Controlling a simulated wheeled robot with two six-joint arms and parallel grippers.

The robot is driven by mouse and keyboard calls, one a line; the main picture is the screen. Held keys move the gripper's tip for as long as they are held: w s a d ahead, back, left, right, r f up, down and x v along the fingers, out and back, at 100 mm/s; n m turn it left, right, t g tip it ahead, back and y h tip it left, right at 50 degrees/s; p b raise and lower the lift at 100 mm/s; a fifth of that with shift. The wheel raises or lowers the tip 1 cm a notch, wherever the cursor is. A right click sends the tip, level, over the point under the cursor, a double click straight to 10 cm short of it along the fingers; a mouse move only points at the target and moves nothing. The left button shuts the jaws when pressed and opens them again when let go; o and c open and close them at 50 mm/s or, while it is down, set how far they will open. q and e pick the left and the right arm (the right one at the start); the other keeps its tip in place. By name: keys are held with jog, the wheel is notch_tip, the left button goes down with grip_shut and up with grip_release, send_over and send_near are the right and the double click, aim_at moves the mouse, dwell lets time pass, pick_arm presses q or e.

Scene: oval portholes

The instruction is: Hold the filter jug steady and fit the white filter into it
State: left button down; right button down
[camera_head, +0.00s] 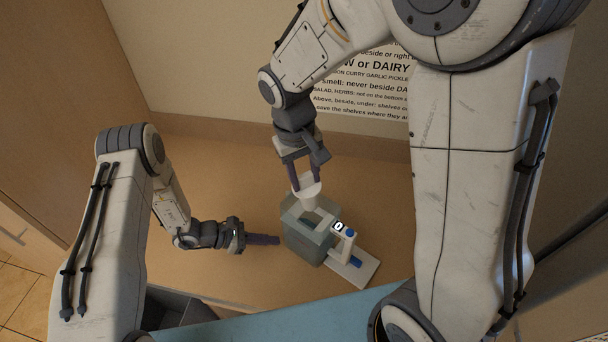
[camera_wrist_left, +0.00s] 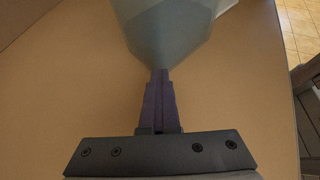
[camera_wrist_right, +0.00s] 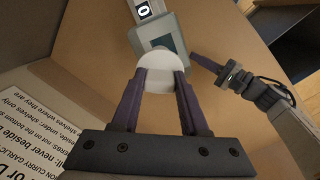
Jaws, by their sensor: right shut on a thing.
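The filter jug (camera_head: 306,243) is a grey-green box-shaped vessel, open at the top, standing on the brown surface; its top shows in the right wrist view (camera_wrist_right: 143,37) and its lower side in the left wrist view (camera_wrist_left: 165,30). My right gripper (camera_head: 304,180) is shut on the white filter (camera_head: 309,194), a white cup-like piece held over the jug's opening; it also shows in the right wrist view (camera_wrist_right: 157,72). I cannot tell whether its lower end is inside the opening. My left gripper (camera_head: 278,240) is shut and empty, its fingertips at the jug's left side; contact is unclear.
A pale base plate (camera_head: 358,268) with a white upright, a dark "0" display and blue parts stands right of the jug. A printed sign (camera_head: 365,80) is on the back wall. A blue-grey edge (camera_head: 290,318) lies in front.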

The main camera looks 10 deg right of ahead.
jog(key=shift+f, duration=0.1)
send_over(304, 208)
jog(key=shift+w+d+f, duration=0.1)
jog(key=shift+w+f, duration=0.05)
jog(key=shift+f, duration=1.15)
jog(key=shift+w+d+f, duration=0.1)
jog(key=shift+f, duration=1.15)
jog(key=shift+f, duration=0.15)
jog(key=shift+f, duration=2.25)
jog(key=shift+f, duration=0.2)
jog(key=shift+f, duration=1.35)
pick_arm(q)
jog(key=shift+d, duration=0.1)
pick_arm(e)
jog(key=shift+a, duration=0.1)
jog(key=shift+c, duration=1.7)
grip_release()
